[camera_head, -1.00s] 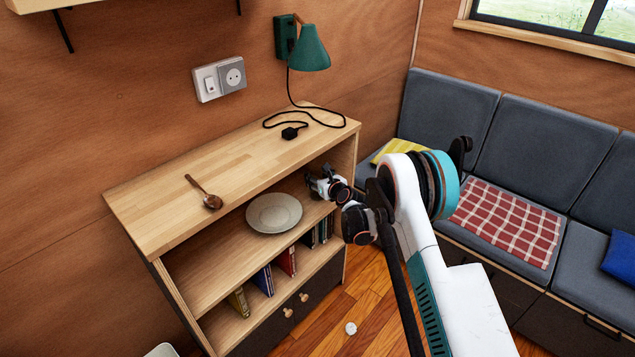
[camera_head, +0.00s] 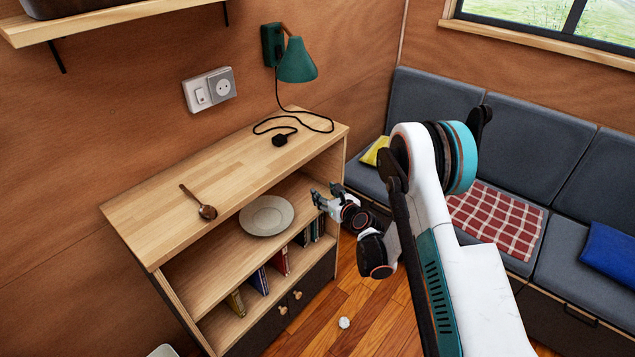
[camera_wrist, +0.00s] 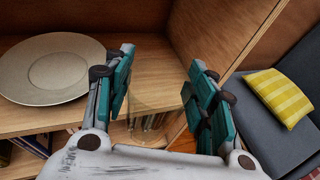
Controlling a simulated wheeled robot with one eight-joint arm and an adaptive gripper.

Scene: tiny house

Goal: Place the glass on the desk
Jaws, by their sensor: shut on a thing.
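The glass (camera_wrist: 155,98) is clear and shows only as a faint outline between the fingers in the wrist view; I cannot make it out in the head view. My gripper (camera_wrist: 160,90) is shut on it. In the head view my gripper (camera_head: 324,198) is at the right front of the shelf unit's open compartment, below its top. The desk appears to be this wooden unit, with a light wooden top (camera_head: 235,165) above open shelves.
A wooden spoon (camera_head: 199,202) and the lamp's black plug and cord (camera_head: 279,138) lie on the top; its middle is clear. A plate (camera_head: 266,215) sits on the shelf below. A green wall lamp (camera_head: 297,62) hangs above. A grey bench (camera_head: 480,190) stands right.

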